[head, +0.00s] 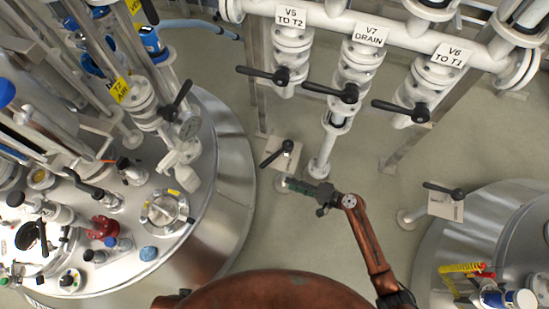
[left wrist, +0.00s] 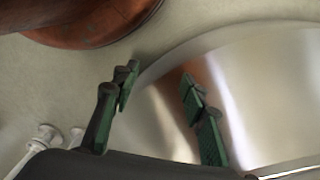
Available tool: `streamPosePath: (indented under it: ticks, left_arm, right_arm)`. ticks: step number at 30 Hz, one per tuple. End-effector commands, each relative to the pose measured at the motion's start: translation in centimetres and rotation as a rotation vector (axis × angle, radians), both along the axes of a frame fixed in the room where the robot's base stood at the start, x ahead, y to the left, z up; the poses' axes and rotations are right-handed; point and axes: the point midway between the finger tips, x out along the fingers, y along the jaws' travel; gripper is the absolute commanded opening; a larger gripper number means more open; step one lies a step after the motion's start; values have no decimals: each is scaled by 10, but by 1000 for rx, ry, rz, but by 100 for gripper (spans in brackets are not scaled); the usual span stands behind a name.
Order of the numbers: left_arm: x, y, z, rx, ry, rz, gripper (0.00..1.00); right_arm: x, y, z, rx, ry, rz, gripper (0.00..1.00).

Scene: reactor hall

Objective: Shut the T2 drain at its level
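A low valve with a black lever handle (head: 277,153) and a small pale plate (head: 287,163) stands beside the left steel tank (head: 232,175). The plate's writing is too small to read. My right gripper (head: 292,184), with green finger pads, reaches in from the right just below this handle, apart from it, near the pipe flange under the plate. Its finger gap is not clear. My left gripper is out of the head view. In the left wrist view my left gripper (left wrist: 158,80) is open and empty, with a curved shiny steel surface (left wrist: 260,80) behind it.
Three levered valves hang from the white pipe, labelled V5 TO T2 (head: 289,17), V7 DRAIN (head: 369,34) and V6 TO T1 (head: 447,55). Another low levered valve (head: 443,190) stands by the right tank (head: 490,215). A vertical pipe (head: 328,145) stands behind my right gripper.

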Motion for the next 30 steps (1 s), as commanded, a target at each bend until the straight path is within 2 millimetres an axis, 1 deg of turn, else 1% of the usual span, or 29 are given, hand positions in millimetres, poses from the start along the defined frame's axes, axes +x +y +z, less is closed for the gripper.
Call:
streamPosePath:
  ticks: [1, 3, 6, 7, 11, 18, 21, 25, 30]
  left_arm:
    - [1, -1, 8, -4, -3, 1, 40]
    - [2, -3, 20, -8, -5, 1, 40]
    - [3, -3, 27, -13, -9, 0, 40]
    - [4, -4, 28, -14, -11, 0, 40]
    - [9, -8, 21, -26, -31, -2, 40]
    - [27, -22, -1, -62, -104, -5, 40]
    - [33, -27, -8, -76, -133, -5, 40]
    - [39, -31, -13, -87, -157, -3, 40]
    - [41, -32, -14, -91, -168, -3, 40]
  right_arm:
    - [15, 12, 19, 61, -7, 11, 34]
    - [28, 24, 46, 129, -14, 23, 34]
    - [40, 33, 67, 185, -13, 25, 34]
    - [42, 35, 70, 194, -12, 25, 34]
    - [49, 47, 71, 207, -10, 25, 34]
    - [64, 80, 61, 205, -9, 24, 34]
    - [70, 91, 59, 205, -9, 22, 34]
    - [75, 100, 58, 204, -10, 21, 34]
    - [76, 103, 59, 203, -11, 22, 34]
